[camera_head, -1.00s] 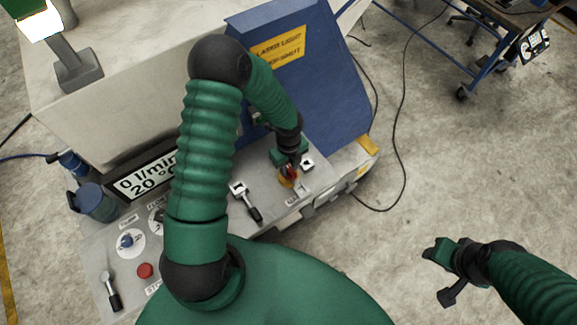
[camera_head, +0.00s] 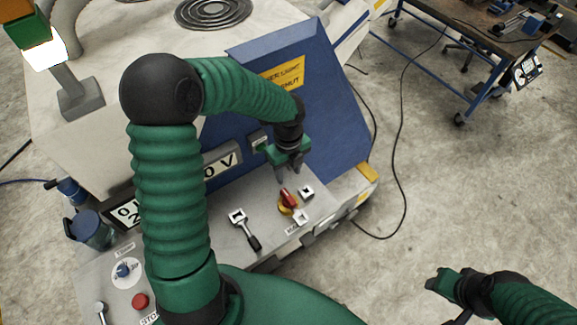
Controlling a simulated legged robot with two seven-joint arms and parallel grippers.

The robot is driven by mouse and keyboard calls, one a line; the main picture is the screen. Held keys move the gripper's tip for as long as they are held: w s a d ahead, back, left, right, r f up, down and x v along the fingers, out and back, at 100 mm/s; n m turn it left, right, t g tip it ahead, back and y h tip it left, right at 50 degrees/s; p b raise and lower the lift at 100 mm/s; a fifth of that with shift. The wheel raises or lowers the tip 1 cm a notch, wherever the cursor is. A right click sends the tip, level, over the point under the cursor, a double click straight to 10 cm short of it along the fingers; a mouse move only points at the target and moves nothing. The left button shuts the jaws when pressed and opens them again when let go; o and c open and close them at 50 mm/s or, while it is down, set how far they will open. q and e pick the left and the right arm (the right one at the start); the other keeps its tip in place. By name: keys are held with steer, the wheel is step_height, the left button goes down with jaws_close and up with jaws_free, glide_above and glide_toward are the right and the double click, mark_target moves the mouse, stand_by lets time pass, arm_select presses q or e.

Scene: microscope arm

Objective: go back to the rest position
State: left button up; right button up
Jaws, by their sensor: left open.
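My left gripper (camera_head: 291,172) hangs at the end of the green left arm, over the grey control panel (camera_head: 262,197). It is open, its fingers pointing down, just above and behind a red and yellow rotary switch (camera_head: 288,201), and looks apart from it. My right gripper (camera_head: 445,287) is at the lower right over the bare floor, away from the machine. Its fingers are too unclear to tell whether they are open or shut.
A blue sloped cover (camera_head: 318,100) with a yellow laser label stands behind the panel. A black-handled lever (camera_head: 246,228), a red button (camera_head: 139,301) and a blue knob (camera_head: 123,270) sit on the panel. A workbench (camera_head: 480,40) is at upper right.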

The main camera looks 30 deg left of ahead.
arm_select(q)
step_height(320, 180, up, 2)
steer(key=shift+r, duration=0.2)
steer(key=shift+f, duration=0.1)
